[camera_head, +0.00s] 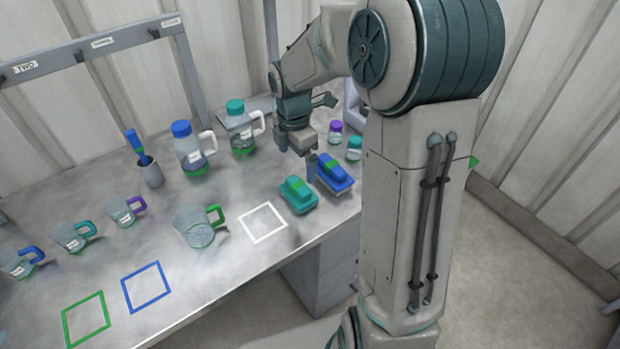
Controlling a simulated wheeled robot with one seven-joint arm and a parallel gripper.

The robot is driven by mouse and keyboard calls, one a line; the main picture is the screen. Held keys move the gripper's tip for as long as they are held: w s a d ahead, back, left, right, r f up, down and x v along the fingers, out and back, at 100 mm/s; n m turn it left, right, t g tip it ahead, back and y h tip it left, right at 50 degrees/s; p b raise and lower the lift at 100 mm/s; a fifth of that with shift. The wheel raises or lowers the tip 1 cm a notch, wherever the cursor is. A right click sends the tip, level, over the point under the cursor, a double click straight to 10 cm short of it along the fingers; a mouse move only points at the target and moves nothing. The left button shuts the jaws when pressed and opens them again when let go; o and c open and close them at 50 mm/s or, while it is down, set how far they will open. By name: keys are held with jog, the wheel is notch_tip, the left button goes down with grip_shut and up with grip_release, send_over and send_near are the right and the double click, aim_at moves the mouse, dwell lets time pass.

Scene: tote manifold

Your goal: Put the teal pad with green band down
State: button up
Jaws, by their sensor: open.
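The teal pad with a green band (298,195) lies on the metal table, right of the white square outline (263,222) and apart from it. A blue pad with a green band (334,174) lies just behind it to the right. My gripper (306,160) is open and points down, above and behind the teal pad, close to the blue pad's left end. Nothing shows between its fingers. Part of the fingers is hard to make out at this size.
A clear jug with a green handle (198,228) stands left of the white outline. Blue (147,287) and green (86,319) outlines lie empty at the front left. Lidded bottles (192,150) stand behind. Small jars (354,149) stand at the back right, near my arm.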

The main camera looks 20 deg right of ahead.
jog(key=s+r+m+t, duration=0.1)
jog(key=s+r+m, duration=0.3)
jog(key=s+m, duration=0.6)
jog(key=s+r+m+t, duration=0.2)
jog(key=s+r+m, duration=0.2)
jog(key=s+m, duration=0.6)
jog(key=shift+s+d+r+m, duration=0.2)
jog(key=shift+d+r+m, duration=0.05)
jog(key=shift+m, duration=0.45)
jog(key=shift+d, duration=0.2)
